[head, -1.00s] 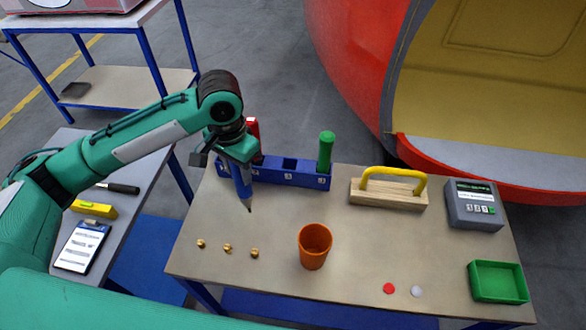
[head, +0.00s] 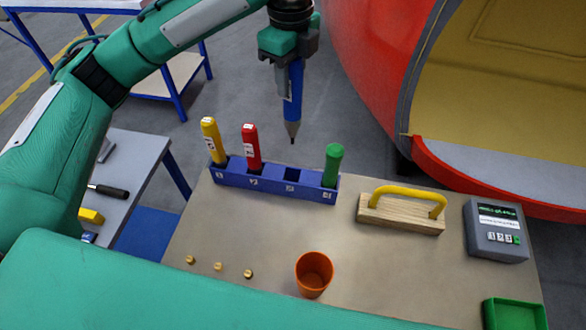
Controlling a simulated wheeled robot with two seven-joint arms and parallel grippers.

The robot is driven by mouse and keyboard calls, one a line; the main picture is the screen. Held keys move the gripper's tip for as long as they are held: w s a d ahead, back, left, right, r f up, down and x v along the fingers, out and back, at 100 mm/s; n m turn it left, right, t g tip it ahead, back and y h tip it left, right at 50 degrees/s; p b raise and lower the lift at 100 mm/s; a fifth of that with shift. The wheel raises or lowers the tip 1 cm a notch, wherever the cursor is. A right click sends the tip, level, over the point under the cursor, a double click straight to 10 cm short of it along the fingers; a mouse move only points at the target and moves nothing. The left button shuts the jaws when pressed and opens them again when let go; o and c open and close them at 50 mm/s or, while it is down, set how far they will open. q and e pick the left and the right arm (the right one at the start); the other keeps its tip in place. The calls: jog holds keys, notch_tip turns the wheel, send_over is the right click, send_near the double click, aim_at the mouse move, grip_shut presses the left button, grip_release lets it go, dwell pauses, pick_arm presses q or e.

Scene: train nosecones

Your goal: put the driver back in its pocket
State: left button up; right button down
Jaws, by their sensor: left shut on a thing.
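The blue driver (head: 293,95) hangs upright, tip down, in my left gripper (head: 287,55), which is shut on it. The driver's tip is above and apart from the blue rack (head: 270,185), near its third pocket from the left. That third pocket (head: 292,174) is empty. A yellow driver (head: 212,142) stands in the first pocket, a red driver (head: 251,148) in the second and a green driver (head: 332,165) in the fourth. My right gripper is not in view.
On the table (head: 220,230) are an orange cup (head: 313,275), several brass pieces (head: 218,267), a sanding block with yellow handle (head: 400,212), a grey keypad box (head: 496,230) and a green tray (head: 515,314). A red train nosecone (head: 370,70) stands behind.

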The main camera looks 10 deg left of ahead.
aim_at(290, 106)
pick_arm(q)
notch_tip(290, 106, down, 14)
jog(key=p, duration=0.3)
jog(key=shift+f, duration=0.1)
jog(key=shift+f+p, duration=0.55)
jog(key=shift+f, duration=2.15)
jog(key=o, duration=1)
notch_tip(290, 106, up, 11)
jog(key=b, duration=0.3)
jog(key=shift+r+b, duration=0.3)
jog(key=shift+r, duration=0.3)
